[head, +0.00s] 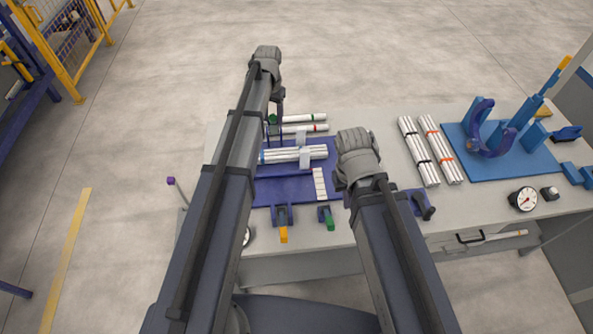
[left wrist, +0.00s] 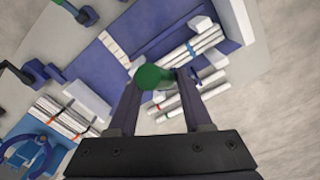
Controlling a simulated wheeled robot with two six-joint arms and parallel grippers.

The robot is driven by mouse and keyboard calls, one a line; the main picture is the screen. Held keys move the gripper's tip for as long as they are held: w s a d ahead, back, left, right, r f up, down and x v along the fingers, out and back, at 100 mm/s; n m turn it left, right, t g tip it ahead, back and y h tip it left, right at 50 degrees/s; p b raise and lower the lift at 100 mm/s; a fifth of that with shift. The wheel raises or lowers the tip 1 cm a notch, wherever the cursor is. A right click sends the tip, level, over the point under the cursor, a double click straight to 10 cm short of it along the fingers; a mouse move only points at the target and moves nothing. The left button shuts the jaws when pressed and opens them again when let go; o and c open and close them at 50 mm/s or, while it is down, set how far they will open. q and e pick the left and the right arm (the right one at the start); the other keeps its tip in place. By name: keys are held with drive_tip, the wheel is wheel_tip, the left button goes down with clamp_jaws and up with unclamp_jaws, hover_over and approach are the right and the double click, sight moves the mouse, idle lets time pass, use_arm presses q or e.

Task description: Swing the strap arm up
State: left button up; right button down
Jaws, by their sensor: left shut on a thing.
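My left gripper (head: 276,110) is low over the back left of the blue fixture base (head: 262,190). In the left wrist view its fingers (left wrist: 165,100) are shut on a green handle (left wrist: 152,77), likely the strap arm's grip. In the head view a bit of green (head: 272,119) shows below the gripper; the rest of the arm is mostly hidden. A bundle of white pipes (head: 275,156) lies on the fixture; it also shows in the left wrist view (left wrist: 205,43). My right gripper is hidden beneath its wrist, over the fixture's right side.
Loose white pipes (head: 312,128) lie behind the bundle. Toggle levers, orange (head: 284,235) and green (head: 329,218), stand at the fixture's front. Banded pipe bundles (head: 418,152) and a blue stand (head: 540,160) are to the right. A gauge (head: 523,199) sits at the table's front right.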

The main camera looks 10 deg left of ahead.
use_arm(q)
drive_tip(key=shift+w+a+r+p, duration=0.2)
drive_tip(key=shift+w+r+p, duration=0.1)
drive_tip(key=shift+w+r, duration=0.25)
drive_tip(key=shift+w+a+r+p, duration=0.15)
drive_tip(key=shift+w+r+p, duration=0.15)
drive_tip(key=shift+w, duration=0.6)
drive_tip(key=shift+a, duration=0.1)
drive_tip(key=w+r+p, duration=0.1)
drive_tip(key=w, duration=0.1)
drive_tip(key=w+a+r+p, duration=0.1)
drive_tip(key=w, duration=0.2)
drive_tip(key=w+a+r+p, duration=0.1)
drive_tip(key=w, duration=0.1)
drive_tip(key=shift+w+a, duration=0.1)
drive_tip(key=shift+w, duration=0.1)
drive_tip(key=shift+c, duration=0.6)
drive_tip(key=shift+s, duration=0.1)
drive_tip(key=o, duration=1)
drive_tip(key=shift+s+a, duration=0.1)
